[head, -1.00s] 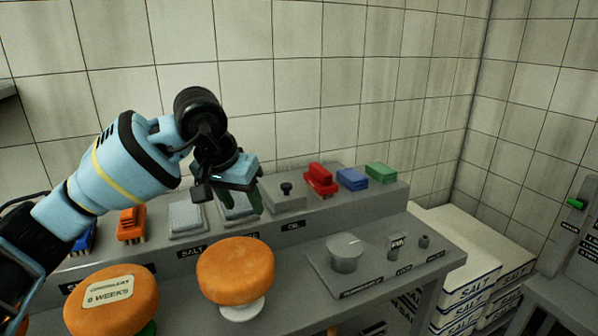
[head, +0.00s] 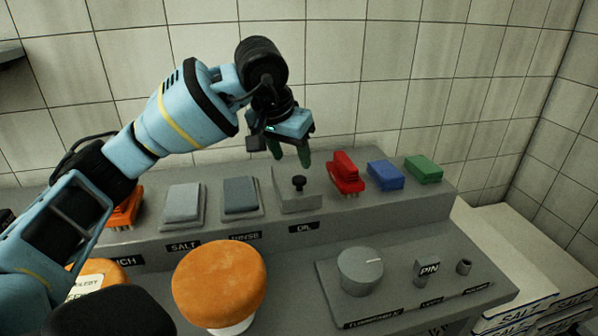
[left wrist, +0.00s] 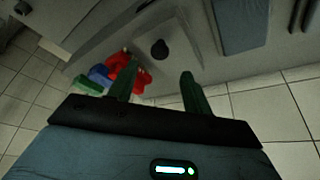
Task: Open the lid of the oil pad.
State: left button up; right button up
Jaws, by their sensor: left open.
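The oil pad's lid (head: 296,197) is a grey square cover with a black knob (head: 298,183) on top. It lies on the raised shelf above the OIL label (head: 304,228) and looks closed. The lid also shows in the left wrist view (left wrist: 178,38), with the knob (left wrist: 159,49) beyond the fingertips. My left gripper (head: 290,160) is open and empty, its green fingers pointing down just above and behind the knob, apart from it. In the left wrist view its two fingers (left wrist: 157,82) are spread. My right gripper is not in view.
Grey rinse (head: 240,194) and salt (head: 182,202) pads lie left of the lid. The tiled wall is behind.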

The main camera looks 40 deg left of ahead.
aim_at(299, 178)
pick_arm(q)
jog(key=x, duration=0.7)
jog(key=shift+r, duration=0.1)
jog(key=shift+c, duration=0.2)
grip_shut()
